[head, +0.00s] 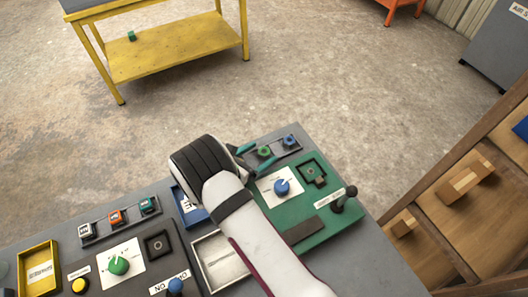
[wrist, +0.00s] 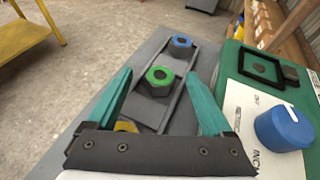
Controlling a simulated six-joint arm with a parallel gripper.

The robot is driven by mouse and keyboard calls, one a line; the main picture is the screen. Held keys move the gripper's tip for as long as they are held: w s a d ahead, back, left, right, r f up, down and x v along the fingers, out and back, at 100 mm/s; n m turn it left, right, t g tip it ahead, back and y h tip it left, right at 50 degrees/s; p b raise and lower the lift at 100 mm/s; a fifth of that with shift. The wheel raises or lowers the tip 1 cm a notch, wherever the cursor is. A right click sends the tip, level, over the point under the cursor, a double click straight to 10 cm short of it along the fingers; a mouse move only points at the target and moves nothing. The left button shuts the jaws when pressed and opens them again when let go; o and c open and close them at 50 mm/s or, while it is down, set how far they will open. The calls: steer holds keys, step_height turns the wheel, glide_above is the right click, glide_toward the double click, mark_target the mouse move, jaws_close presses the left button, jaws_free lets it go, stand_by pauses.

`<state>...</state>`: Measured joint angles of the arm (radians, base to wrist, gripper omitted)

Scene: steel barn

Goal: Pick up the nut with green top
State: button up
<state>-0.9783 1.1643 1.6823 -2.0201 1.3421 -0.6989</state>
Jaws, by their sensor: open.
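The nut with green top (head: 264,151) sits in a grey tray (wrist: 150,110) at the back of the bench, and it also shows in the wrist view (wrist: 160,77). A nut with blue top (head: 289,141) stands beyond it in the same tray, also seen in the wrist view (wrist: 181,45). My gripper (head: 252,157) is open, its teal fingers apart in the wrist view (wrist: 163,95). The green-topped nut appears between and beyond the fingertips, with nothing held. A yellow piece (wrist: 125,126) shows partly behind the gripper's dark crossbar.
A green panel (head: 320,222) with a blue knob (head: 282,187) and a black lever (head: 345,198) lies right of the tray. Several coloured blocks (head: 117,218) stand in a rack at left. A wooden drawer unit (head: 455,225) is at right. Floor lies beyond the bench.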

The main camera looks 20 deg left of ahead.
steer(key=shift+w+d+f, duration=0.1)
steer(key=shift+w+f, duration=0.05)
steer(key=shift+w, duration=0.15)
jaws_close()
